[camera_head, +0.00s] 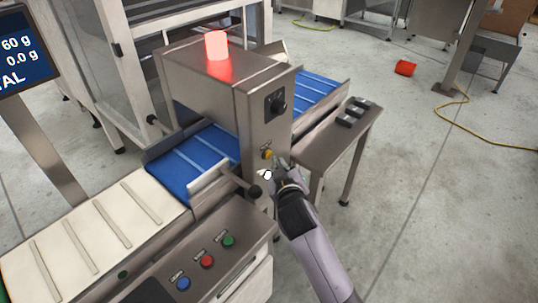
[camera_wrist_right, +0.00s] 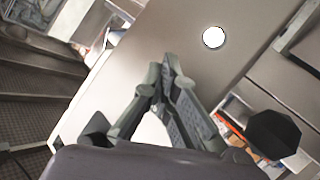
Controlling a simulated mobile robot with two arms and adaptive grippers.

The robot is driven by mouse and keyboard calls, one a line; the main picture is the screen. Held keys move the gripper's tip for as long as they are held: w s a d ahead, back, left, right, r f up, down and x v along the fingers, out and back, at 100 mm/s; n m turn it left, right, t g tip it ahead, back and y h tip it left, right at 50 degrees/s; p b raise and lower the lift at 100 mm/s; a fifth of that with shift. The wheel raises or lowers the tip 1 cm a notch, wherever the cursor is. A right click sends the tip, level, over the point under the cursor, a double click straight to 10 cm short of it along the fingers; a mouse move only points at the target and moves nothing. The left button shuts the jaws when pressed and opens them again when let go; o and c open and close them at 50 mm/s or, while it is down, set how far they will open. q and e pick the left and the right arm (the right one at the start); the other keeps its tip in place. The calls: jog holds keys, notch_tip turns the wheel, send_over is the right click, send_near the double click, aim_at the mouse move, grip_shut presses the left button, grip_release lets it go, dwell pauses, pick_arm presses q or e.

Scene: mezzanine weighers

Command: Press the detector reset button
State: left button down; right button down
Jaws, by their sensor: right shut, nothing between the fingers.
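The detector (camera_head: 205,85) is a metal arch over a blue belt, with a red lamp (camera_head: 217,45) glowing on top. A small yellow button (camera_head: 266,154) sits low on its front face under a tiny label. My right gripper (camera_head: 281,164) is just right of and slightly below this button, fingers shut and empty. A gap to the face seems to remain, but contact is hard to judge. In the right wrist view the closed fingertips (camera_wrist_right: 168,72) point at the metal face. A bright white disc (camera_wrist_right: 213,37) lies above and right of them; I cannot tell if it is the button. My left gripper is out of view.
A black knob (camera_head: 254,191) is below the button. A control box has blue, red (camera_head: 207,261) and green buttons. A side table (camera_head: 325,150) stands right. Floor at right is mostly clear, with a yellow cable (camera_head: 462,125).

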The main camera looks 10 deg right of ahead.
jog(key=shift+w+a, duration=0.25)
jog(key=shift+w, duration=0.1)
jog(key=shift+w+a, duration=0.25)
jog(key=shift+w, duration=0.05)
dwell(1.0)
jog(key=shift+s+d+p, duration=0.1)
jog(key=shift+p, duration=0.2)
jog(key=shift+s+d+p, duration=0.4)
jog(key=shift+s+p, duration=0.05)
jog(key=shift+s, duration=0.15)
jog(key=s+d+p, duration=0.1)
jog(key=s, duration=0.1)
jog(key=s+d+p, duration=0.1)
jog(key=s+d, duration=0.1)
jog(key=shift+p, duration=0.3)
